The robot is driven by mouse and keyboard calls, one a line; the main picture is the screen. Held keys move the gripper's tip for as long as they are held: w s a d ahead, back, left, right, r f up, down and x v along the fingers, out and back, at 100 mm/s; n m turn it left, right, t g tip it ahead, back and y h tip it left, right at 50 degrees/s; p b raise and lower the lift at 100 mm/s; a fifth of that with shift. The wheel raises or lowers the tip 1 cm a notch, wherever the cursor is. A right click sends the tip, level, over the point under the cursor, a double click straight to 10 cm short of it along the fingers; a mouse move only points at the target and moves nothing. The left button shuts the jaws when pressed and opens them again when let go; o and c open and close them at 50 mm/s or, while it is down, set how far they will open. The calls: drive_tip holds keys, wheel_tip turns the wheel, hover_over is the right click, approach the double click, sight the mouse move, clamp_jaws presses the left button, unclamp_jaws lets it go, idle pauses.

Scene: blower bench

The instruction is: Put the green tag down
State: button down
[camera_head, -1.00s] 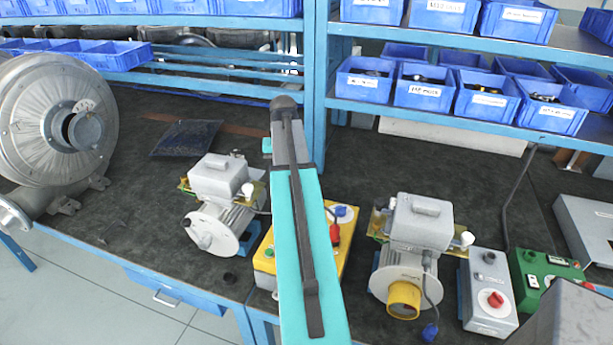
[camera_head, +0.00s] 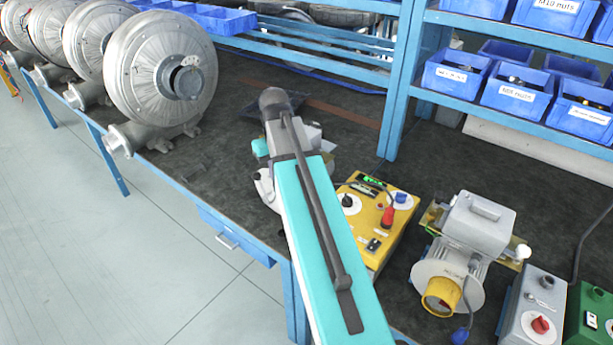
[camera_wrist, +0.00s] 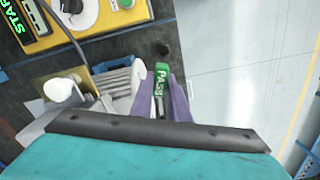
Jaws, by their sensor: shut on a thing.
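The green tag (camera_wrist: 161,80) shows in the wrist view, with white letters that read PASS. My gripper (camera_wrist: 162,84) is shut on it, with the tag between the two purple fingers. The tag is above the dark bench top (camera_wrist: 150,38), close to the bench edge; I cannot tell its height. A grey motor unit (camera_wrist: 120,86) is just left of the fingers. In the head view, my arm hides the gripper, the tag and most of that motor.
A yellow control box (camera_head: 383,228) sits right of my arm, and a second motor (camera_head: 476,222) stands farther right. Large metal blowers (camera_head: 140,75) line the bench at the left. Blue bins (camera_head: 516,93) fill the shelf. The dark bench between blowers and arm is largely clear.

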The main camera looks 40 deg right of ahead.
drive_tip(key=w+a+f+n+b, duration=0.3)
drive_tip(key=a, duration=0.7)
drive_tip(key=w+a+f+n+b, duration=0.3)
drive_tip(key=a+f, duration=0.1)
drive_tip(key=a, duration=0.6)
drive_tip(key=shift+f, duration=0.25)
drive_tip(key=shift+a, duration=0.1)
